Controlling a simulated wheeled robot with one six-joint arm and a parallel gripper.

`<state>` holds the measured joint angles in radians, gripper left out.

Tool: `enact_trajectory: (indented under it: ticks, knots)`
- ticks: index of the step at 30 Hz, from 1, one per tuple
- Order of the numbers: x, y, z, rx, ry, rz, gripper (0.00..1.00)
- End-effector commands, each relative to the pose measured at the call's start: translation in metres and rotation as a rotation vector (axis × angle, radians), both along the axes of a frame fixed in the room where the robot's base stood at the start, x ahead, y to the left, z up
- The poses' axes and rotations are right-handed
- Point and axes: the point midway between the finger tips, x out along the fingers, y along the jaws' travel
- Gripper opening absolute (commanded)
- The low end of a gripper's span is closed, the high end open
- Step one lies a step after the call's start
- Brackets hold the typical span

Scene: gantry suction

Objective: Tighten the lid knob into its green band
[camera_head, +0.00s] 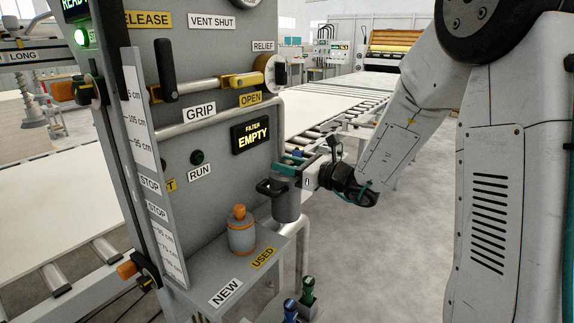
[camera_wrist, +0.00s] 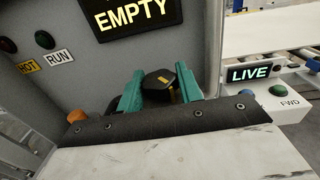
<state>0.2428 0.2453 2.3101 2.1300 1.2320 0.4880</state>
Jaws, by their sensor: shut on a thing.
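My gripper (camera_head: 290,166), with teal fingers, is at the top of a grey canister (camera_head: 287,207) on the panel's right side. In the wrist view my gripper (camera_wrist: 159,88) has one finger on each side of a black lid knob (camera_wrist: 160,84) with a yellow mark, and is shut on it. A black handle-like part (camera_head: 269,188) juts left from the canister top in the head view. I cannot make out a green band on the lid in either view. The canister's underside and the knob's base are hidden.
A grey filter with an orange top (camera_head: 240,232) stands on the shelf labelled NEW and USED. The panel display (camera_head: 252,136) reads FILTER EMPTY. A bent pipe rail (camera_head: 301,250) runs beside the shelf. Blue and green handled items (camera_head: 308,288) stand below. Open floor lies right.

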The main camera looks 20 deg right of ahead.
Motion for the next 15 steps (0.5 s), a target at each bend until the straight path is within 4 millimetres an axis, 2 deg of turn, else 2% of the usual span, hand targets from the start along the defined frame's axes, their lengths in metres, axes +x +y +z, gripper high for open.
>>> enact_trajectory:
  ticks: [6, 7, 9, 15]
  knots:
    - [0.0004, -0.0003, 0.0005, 0.000, -0.001, 0.000, 0.13]
    - [0.0004, -0.0003, 0.0006, 0.000, -0.001, 0.000, 0.41]
    - [0.0004, -0.0003, 0.0005, 0.000, -0.001, 0.000, 0.57]
    - [0.0003, -0.0003, 0.0003, 0.000, 0.000, 0.001, 0.57]
